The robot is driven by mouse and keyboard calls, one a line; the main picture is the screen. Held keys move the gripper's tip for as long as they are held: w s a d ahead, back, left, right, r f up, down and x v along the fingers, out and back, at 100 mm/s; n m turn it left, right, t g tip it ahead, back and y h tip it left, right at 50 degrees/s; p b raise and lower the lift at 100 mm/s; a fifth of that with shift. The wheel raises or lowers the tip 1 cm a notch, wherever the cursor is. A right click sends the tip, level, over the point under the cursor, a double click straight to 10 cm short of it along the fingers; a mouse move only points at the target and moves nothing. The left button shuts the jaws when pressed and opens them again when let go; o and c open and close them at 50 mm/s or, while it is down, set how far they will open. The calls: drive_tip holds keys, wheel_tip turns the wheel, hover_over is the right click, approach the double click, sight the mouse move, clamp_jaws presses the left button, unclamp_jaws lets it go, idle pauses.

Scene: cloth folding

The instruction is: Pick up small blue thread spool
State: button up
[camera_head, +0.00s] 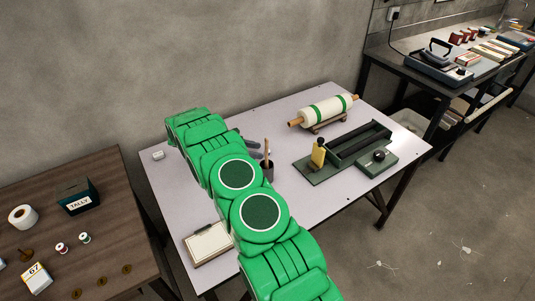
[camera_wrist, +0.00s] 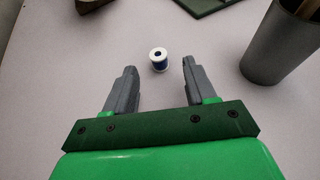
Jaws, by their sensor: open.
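The small blue thread spool (camera_wrist: 158,62) stands upright on the pale tabletop in the wrist view, with a white top flange and a dark centre hole. My gripper (camera_wrist: 159,68) is open, its two grey fingers pointing towards the spool. Nothing is held. In the head view, my gripper (camera_head: 254,148) shows only partly beyond my green arm, and I cannot make out the blue spool there.
A dark cup (camera_wrist: 278,48) with sticks stands close right of the fingers. Behind are a fabric roll (camera_head: 325,110) on a stand and a green tray (camera_head: 345,150). A framed card (camera_head: 208,243) lies near the front. Other spools (camera_head: 62,248) sit on the brown table (camera_head: 35,185).

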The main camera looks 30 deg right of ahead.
drive_tip(key=x, duration=0.4)
drive_tip(key=shift+d, duration=0.1)
drive_tip(key=shift+c, duration=0.3)
clamp_jaws()
